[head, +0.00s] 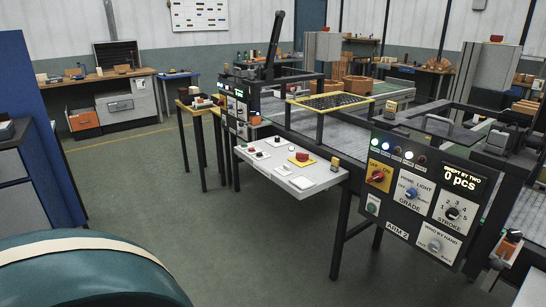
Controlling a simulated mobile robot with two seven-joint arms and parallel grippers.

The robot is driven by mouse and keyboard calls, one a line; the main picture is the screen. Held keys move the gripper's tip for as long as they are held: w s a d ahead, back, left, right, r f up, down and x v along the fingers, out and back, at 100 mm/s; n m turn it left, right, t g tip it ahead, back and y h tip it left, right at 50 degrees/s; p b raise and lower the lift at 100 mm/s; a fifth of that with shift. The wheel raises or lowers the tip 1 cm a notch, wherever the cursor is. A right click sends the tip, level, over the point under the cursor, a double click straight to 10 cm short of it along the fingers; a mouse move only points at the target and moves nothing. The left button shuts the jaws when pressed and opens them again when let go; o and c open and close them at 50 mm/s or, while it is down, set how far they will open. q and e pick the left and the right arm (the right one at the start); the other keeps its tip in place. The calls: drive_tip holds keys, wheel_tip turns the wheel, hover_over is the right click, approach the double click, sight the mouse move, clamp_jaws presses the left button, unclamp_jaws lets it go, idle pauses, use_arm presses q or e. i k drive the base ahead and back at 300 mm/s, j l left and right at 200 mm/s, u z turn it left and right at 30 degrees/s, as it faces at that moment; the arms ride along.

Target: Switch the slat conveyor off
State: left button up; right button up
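A black control panel (418,198) marked ARM 2 stands at the right. Its yellow plate (380,174) bears OFF and ON lettering and a red rotary knob (376,177); I cannot tell where the knob points. A GRADE knob (410,193), a STROKE knob (452,214) and a WIND BY HAND knob (434,244) sit beside it. A second, smaller panel (238,106) stands farther left. A grey conveyor bed (290,128) runs behind the panels; no label shows which machine is the slat conveyor. Neither gripper is in view.
A pale button desk (292,172) with a red mushroom button (302,157) juts out between the panels. A blue partition (40,110) stands at the left, a workbench (110,75) at the back. Green floor (220,235) is clear in front of the desk.

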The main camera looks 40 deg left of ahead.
sight(301, 157)
drive_tip(key=u, duration=1.25)
drive_tip(key=i+z, duration=0.3)
drive_tip(key=i, duration=1.35)
